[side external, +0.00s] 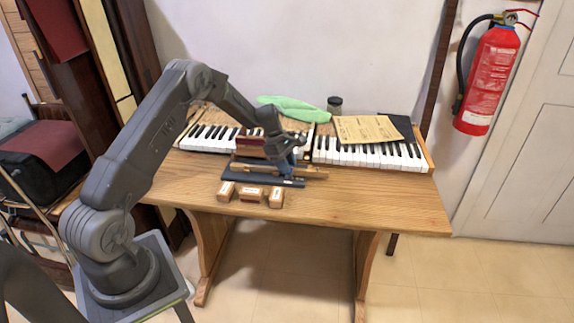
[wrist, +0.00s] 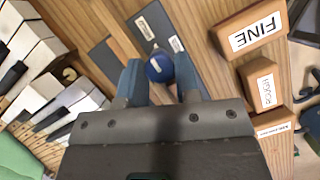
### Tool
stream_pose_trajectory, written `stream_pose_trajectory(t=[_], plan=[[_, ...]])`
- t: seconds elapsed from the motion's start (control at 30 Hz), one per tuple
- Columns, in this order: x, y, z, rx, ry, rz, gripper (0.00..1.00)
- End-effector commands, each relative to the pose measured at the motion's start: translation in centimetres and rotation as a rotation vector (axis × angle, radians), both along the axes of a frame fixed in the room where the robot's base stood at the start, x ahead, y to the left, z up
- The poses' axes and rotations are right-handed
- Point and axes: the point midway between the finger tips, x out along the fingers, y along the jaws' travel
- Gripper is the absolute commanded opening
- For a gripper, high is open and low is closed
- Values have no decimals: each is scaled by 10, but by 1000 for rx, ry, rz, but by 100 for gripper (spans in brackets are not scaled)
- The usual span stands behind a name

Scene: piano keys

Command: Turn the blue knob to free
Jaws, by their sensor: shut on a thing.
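The blue knob (wrist: 159,66) sits between the two blue fingers of my gripper (wrist: 158,78) in the wrist view. It has a small white mark on top. The fingers are shut on its sides. Labelled plates (wrist: 153,24) lie around the knob on the wooden surface; their lettering is too small to read. In the side view my gripper (side external: 287,158) reaches down over the dark base (side external: 240,179) in front of the keyboard. The knob is hidden there behind the gripper.
Wooden blocks with white labels, one reading FINE (wrist: 258,37), lie near the table's front edge. Piano keys (side external: 365,154) run behind the base. A paper sheet (side external: 366,129), a green cloth (side external: 294,108) and a dark jar (side external: 334,105) are further back. The table's right front (side external: 390,205) is clear.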

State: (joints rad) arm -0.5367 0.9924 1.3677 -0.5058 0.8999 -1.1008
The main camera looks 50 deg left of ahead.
Motion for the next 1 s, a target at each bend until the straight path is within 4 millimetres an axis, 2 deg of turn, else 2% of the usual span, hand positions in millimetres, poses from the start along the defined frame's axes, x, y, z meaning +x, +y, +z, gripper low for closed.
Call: stream_pose_trajectory(t=[0.27,0.47,1.0], plan=[[0,0,0,0,0,-24,6],[1,0,0,0,0,-114,6],[4,1,0,0,0,-595,6]])
